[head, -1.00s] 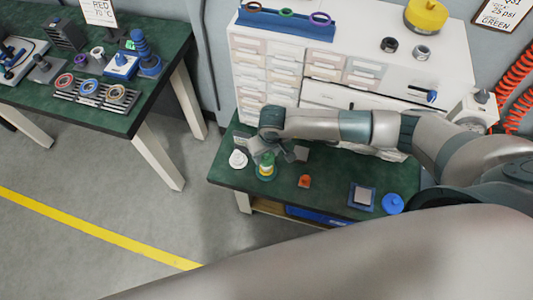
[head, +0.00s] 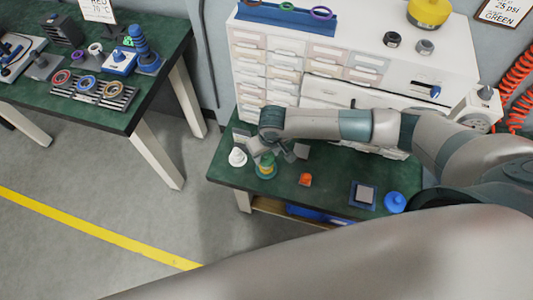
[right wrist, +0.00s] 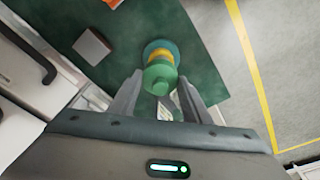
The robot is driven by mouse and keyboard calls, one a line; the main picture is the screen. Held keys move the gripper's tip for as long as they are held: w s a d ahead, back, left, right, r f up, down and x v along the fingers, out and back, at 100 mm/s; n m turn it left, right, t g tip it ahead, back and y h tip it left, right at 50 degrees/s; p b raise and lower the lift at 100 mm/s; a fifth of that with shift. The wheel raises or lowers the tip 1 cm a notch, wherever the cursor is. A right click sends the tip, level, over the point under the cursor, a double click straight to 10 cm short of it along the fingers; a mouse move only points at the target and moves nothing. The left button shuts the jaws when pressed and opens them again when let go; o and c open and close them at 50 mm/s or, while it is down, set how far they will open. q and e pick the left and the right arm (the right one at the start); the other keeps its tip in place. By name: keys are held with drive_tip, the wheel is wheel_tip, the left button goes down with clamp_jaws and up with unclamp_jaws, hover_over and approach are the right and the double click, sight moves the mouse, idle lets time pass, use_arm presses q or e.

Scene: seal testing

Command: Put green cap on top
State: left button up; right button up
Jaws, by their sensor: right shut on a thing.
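The green cap (right wrist: 160,76) is between the two fingers of my right gripper (right wrist: 158,98), which is shut on it. Below the cap, a stacked piece with a yellow band (right wrist: 160,56) and a blue-green base stands on the green worktop. The cap appears lined up over this stack; I cannot tell whether it is fully seated. In the head view the stack (head: 265,170) is near the front left of the small table, under my right gripper (head: 276,158). My left gripper is not in view.
The green worktop (head: 330,192) also holds a white cone-shaped part (head: 237,157), an orange piece (head: 305,180), a blue-framed square (head: 362,195) and a blue round part (head: 395,202). A white drawer cabinet (head: 265,75) stands behind. Another table (head: 120,118) is at left.

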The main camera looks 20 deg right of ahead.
drive_tip(key=shift+f, duration=0.3)
drive_tip(key=o, duration=1.1)
drive_tip(key=shift+r+p, duration=1.45)
drive_tip(key=shift+r, duration=2.1)
